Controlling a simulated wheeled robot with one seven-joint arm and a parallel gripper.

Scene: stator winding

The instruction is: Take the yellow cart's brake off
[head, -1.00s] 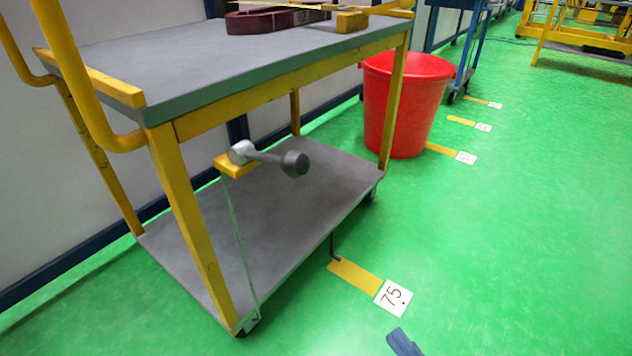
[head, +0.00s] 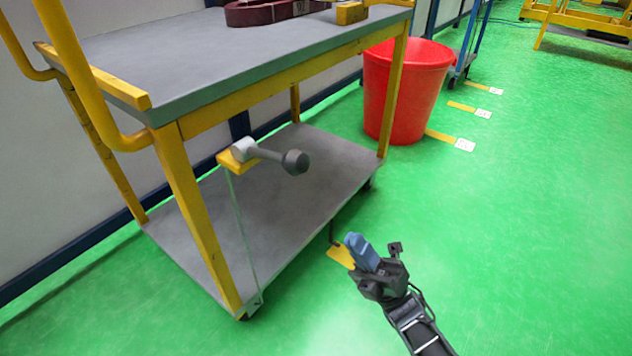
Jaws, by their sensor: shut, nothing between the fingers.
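The yellow cart (head: 190,218) has yellow posts and grey shelves and stands on the left against the wall. A brake lever with a dark round knob (head: 295,162) sticks out to the right from a grey pivot on a yellow bracket (head: 237,160) below the top shelf. A thin rod or cable (head: 240,235) runs from the bracket down towards the near wheel. My gripper (head: 358,242) is at the lower right, with blue fingers shut and empty. It is apart from the lever, to its right and lower in the picture.
A red bin (head: 405,95) stands behind the cart's far right post. The lower shelf (head: 330,165) is bare. Dark red pieces (head: 265,12) lie on the top shelf. Green floor (head: 530,230) is open on the right. Yellow floor strips with number cards (head: 464,145) lie along the row.

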